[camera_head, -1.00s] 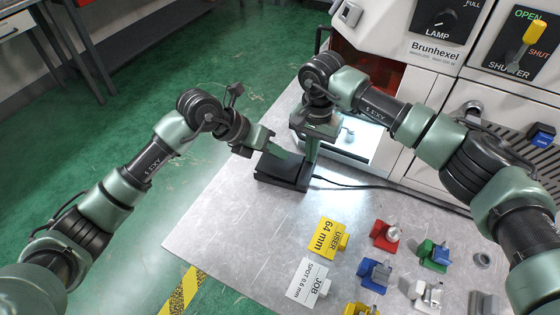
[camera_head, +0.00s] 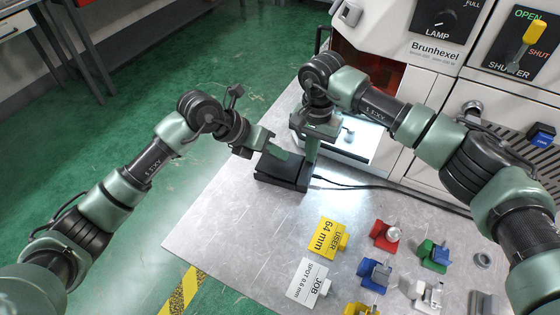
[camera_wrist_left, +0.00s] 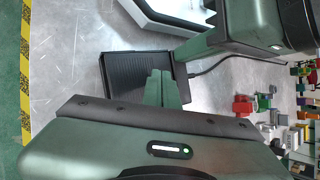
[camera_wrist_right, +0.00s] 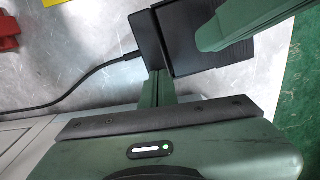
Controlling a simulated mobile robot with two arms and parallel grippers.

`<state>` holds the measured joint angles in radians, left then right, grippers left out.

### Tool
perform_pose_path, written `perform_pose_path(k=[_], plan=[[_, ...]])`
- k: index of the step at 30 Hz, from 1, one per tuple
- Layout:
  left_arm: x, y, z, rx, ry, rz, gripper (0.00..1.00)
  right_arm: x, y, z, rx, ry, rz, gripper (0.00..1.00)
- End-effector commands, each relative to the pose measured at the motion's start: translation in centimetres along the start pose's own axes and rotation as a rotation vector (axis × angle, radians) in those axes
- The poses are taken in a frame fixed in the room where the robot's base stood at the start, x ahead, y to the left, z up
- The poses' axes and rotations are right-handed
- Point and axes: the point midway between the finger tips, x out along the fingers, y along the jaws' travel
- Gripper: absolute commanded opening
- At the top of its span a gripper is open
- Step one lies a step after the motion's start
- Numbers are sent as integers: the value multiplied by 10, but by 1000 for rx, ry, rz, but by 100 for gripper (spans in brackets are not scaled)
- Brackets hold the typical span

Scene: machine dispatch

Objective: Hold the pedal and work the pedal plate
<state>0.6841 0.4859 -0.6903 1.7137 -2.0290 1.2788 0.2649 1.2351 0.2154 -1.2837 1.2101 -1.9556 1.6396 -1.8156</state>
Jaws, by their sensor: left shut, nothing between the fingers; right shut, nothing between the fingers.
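The black pedal (camera_head: 282,174) lies on the metal bench top with a cable leaving its right side. Its dark plate also shows in the left wrist view (camera_wrist_left: 118,78) and the right wrist view (camera_wrist_right: 188,20). My left gripper (camera_head: 283,153) is shut and empty, its fingertips over the plate; I cannot tell whether they touch it. My right gripper (camera_head: 307,160) is shut and empty, its fingers pointing down at the pedal's right end; contact there is unclear. The fingers hide parts of the pedal.
Several coloured holders, including a red one (camera_head: 385,236), sit to the right. The Brunhexel machine (camera_head: 437,55) stands behind. The bench left of the signs is clear.

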Motion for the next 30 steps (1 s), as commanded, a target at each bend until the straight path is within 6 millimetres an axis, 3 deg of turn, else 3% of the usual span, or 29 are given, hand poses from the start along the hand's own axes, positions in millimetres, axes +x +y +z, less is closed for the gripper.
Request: perform_pose_path(k=[1,30], plan=[[3,2,-2,-1,2,1,0,9,3,3,-1,-10,12,0],[9,7,-6,1,1,0,0,9,3,3,0,-10,12,0]])
